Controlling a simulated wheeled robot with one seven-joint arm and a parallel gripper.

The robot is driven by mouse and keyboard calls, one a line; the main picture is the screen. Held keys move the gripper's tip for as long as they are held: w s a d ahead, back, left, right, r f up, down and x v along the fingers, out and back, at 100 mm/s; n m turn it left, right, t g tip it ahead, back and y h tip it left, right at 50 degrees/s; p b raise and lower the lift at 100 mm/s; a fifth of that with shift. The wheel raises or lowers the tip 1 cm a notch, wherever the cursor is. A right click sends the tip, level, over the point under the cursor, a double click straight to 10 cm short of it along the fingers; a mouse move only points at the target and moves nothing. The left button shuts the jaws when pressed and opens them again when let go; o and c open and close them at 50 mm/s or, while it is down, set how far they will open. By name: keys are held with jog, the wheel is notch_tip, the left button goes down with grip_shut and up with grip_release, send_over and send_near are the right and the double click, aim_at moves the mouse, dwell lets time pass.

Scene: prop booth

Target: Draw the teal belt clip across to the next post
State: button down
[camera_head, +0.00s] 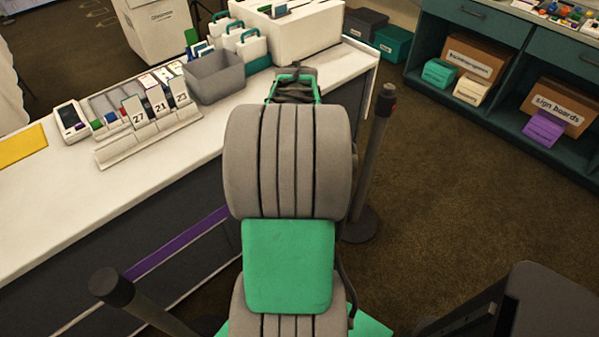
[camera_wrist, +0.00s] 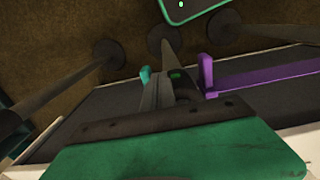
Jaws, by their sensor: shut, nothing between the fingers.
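In the wrist view, a small teal belt clip (camera_wrist: 145,76) shows just left of a grey post (camera_wrist: 174,62) with a green spot near its top. A purple clip (camera_wrist: 205,74) is on the other side, with a purple belt running right. My gripper (camera_wrist: 182,93) is shut and empty, close to the post head between the two clips; whether it touches the teal clip I cannot tell. In the head view, my gripper (camera_head: 296,74) is largely hidden behind my arm, at the counter edge. The teal clip is hidden there.
A post with a red spot (camera_head: 376,140) stands right of my arm, and another post (camera_head: 112,288) at lower left. The purple belt (camera_head: 178,243) runs along the white counter (camera_head: 150,160). Shelving (camera_head: 500,80) stands at right; carpet is open before it.

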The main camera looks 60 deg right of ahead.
jog(key=shift+f+b, duration=1.3)
jog(key=shift+f, duration=1)
